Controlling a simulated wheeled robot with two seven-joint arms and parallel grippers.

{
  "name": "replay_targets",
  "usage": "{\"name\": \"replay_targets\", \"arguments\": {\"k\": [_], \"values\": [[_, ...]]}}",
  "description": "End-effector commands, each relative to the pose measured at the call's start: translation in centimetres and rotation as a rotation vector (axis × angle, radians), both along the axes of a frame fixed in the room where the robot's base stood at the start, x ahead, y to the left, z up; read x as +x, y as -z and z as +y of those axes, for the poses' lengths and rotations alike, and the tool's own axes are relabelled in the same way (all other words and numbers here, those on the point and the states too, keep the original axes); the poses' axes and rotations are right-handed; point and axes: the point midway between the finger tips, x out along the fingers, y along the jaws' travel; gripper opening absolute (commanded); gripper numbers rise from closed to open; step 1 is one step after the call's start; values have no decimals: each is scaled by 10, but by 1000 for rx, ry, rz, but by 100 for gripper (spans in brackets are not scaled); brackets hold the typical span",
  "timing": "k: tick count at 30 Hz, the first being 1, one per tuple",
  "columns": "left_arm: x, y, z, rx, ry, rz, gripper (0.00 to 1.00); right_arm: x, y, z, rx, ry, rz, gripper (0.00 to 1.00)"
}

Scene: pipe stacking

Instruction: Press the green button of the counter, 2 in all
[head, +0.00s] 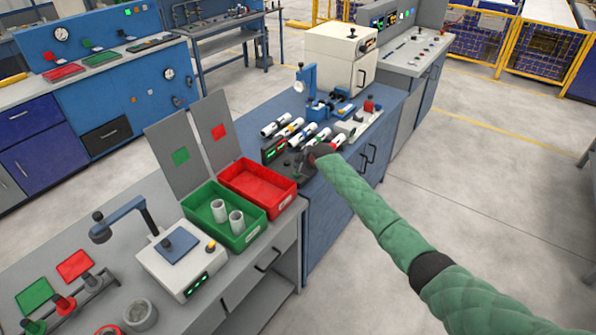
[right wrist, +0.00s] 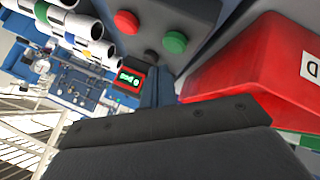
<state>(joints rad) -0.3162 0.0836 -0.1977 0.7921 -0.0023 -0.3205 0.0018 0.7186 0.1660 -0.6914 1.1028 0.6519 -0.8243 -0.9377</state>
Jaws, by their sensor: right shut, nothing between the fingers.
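The counter (head: 274,150) stands at the near end of the blue bench, with lit green digits. In the right wrist view its display (right wrist: 131,79) shows in a red-framed black box, the digits too small to read surely. The green button (right wrist: 174,42) and a red button (right wrist: 126,22) sit on a grey panel in that view. My right gripper (head: 305,165) is shut and empty, low over the panel. In the wrist view its dark fingers (right wrist: 160,88) point toward the green button. I cannot tell whether they touch it. My left gripper is not in view.
Several white pipes (head: 310,132) lie on a rack behind the counter. A scale-like device (head: 180,258) stands at the near left.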

Motion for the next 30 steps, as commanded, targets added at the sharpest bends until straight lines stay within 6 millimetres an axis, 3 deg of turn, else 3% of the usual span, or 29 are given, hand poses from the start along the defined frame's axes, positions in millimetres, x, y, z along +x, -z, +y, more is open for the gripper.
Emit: {"name": "replay_targets", "arguments": {"k": [1, 14, 30], "values": [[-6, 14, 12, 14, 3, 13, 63, 0, 8, 0, -1, 0, -1, 0], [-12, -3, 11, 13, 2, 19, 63, 0, -25, 0, -1, -1, 0, 0], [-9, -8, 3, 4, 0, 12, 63, 0, -30, 0, -1, -1, 0, 0]]}}
